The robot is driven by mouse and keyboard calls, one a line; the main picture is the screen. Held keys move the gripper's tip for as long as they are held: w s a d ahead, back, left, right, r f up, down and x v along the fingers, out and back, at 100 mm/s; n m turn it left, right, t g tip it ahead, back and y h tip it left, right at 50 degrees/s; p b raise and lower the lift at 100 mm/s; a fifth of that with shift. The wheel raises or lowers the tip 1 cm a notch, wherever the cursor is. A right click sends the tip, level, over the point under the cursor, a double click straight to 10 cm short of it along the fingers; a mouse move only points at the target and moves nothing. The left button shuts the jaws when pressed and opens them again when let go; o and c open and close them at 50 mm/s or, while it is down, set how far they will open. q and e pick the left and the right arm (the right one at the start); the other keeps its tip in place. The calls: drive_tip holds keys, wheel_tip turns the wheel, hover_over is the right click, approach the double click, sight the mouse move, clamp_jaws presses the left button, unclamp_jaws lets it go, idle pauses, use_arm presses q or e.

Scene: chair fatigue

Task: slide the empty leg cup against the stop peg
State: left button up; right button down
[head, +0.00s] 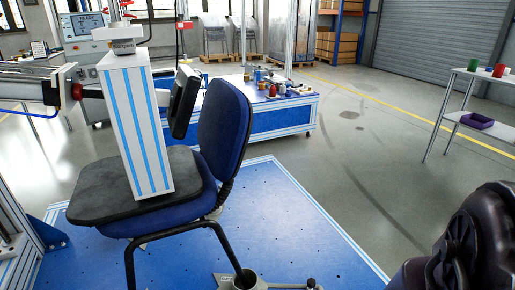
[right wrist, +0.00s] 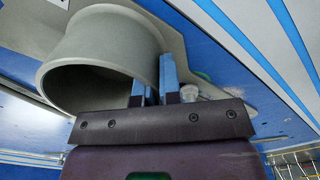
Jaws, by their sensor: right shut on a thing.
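In the right wrist view a grey, round, hollow leg cup (right wrist: 95,55) fills the upper left, its open mouth facing the camera; no leg shows inside it. My right gripper (right wrist: 155,88) has its two blue fingertips close together at the cup's right wall, shut on it. A small pale knob (right wrist: 189,92) stands just right of the fingers on a grey plate; I cannot tell whether it is the stop peg. My left gripper is not in view.
The blue chair (head: 222,130) stands on the blue platform (head: 290,215), with a white and blue block (head: 135,125) pressing on its seat. My right arm fills the lower right. A workbench (head: 270,115) stands behind, a side table (head: 480,75) at right.

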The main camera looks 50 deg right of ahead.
drive_tip(key=shift+s+d, duration=0.1)
drive_tip(key=shift+s+d, duration=0.4)
drive_tip(key=shift+d, duration=0.35)
drive_tip(key=shift+s+d, duration=0.45)
drive_tip(key=shift+d, duration=0.3)
drive_tip(key=shift+s+d, duration=0.4)
drive_tip(key=shift+d, duration=0.35)
drive_tip(key=c, duration=1.3)
unclamp_jaws()
